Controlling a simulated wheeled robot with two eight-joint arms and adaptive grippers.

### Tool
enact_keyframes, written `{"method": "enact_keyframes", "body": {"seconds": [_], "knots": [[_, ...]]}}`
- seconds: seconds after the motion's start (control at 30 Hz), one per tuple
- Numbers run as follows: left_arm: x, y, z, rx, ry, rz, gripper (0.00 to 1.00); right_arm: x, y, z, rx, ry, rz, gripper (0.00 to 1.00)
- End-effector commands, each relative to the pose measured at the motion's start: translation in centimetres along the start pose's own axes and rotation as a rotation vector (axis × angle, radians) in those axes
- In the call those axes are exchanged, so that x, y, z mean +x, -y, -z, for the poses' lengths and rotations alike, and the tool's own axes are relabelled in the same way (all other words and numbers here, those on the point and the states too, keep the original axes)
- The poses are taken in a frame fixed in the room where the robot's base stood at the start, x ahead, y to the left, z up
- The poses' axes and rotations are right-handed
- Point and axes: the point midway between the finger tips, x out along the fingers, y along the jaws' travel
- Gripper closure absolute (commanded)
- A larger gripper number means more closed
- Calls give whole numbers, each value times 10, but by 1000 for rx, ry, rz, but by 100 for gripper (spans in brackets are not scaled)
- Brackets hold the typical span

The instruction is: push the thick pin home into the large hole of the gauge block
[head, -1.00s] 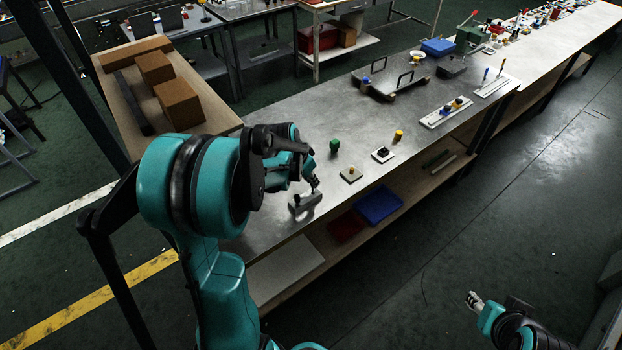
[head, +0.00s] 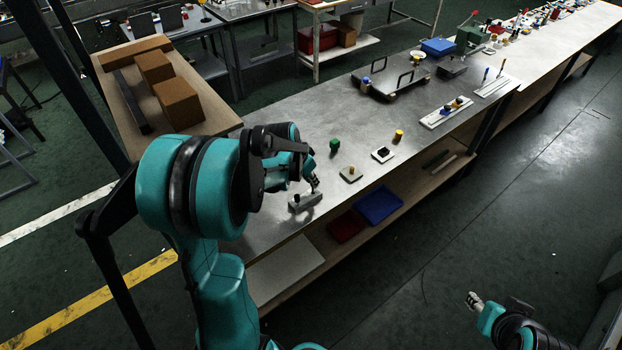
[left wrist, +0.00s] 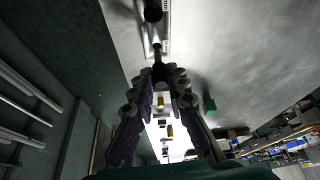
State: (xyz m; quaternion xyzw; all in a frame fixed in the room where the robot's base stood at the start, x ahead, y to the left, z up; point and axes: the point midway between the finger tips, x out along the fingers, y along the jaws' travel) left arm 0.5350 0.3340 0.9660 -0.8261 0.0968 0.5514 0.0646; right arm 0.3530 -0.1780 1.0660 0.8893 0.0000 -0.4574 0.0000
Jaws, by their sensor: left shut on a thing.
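The grey gauge block (head: 306,203) lies near the front edge of the metal bench in the head view. It also shows at the top of the left wrist view, with a dark round feature (left wrist: 152,12) that is a hole or a pin head; I cannot tell which. My left gripper (head: 315,187) is above the block's right part and points down. In the left wrist view its fingertips (left wrist: 160,76) are shut on a dark pin (left wrist: 158,55), seemingly the thick pin, with its tip at the block. Its depth in the hole is hidden. My right gripper (head: 473,300) is off the bench, too small to read.
A green piece (head: 335,145), a small plate with a yellow peg (head: 351,173), a dark-centred white plate (head: 383,155) and a yellow cylinder (head: 399,135) stand to the right. Blue (head: 378,205) and red (head: 346,226) bins sit on the shelf below. The bench behind is mostly clear.

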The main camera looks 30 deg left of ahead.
Motion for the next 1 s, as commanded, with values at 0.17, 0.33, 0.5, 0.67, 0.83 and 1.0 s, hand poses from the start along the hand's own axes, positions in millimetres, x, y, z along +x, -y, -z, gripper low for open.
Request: {"method": "enact_keyframes", "body": {"seconds": [0.17,0.33,0.5,0.67,0.83,1.0], "knots": [[5,0,-2,0,0,0,100,4,0,-3,0,0,0,60],[9,0,-4,0,0,0,100,7,0,-5,0,0,0,60],[13,0,-5,0,0,0,100,10,0,-7,0,0,0,60],[17,0,-7,0,0,0,100,13,0,-9,0,0,0,60],[21,0,-8,0,0,0,100,16,0,-11,0,0,0,60],[24,0,-10,0,0,0,100,18,0,-13,0,0,0,60]]}}
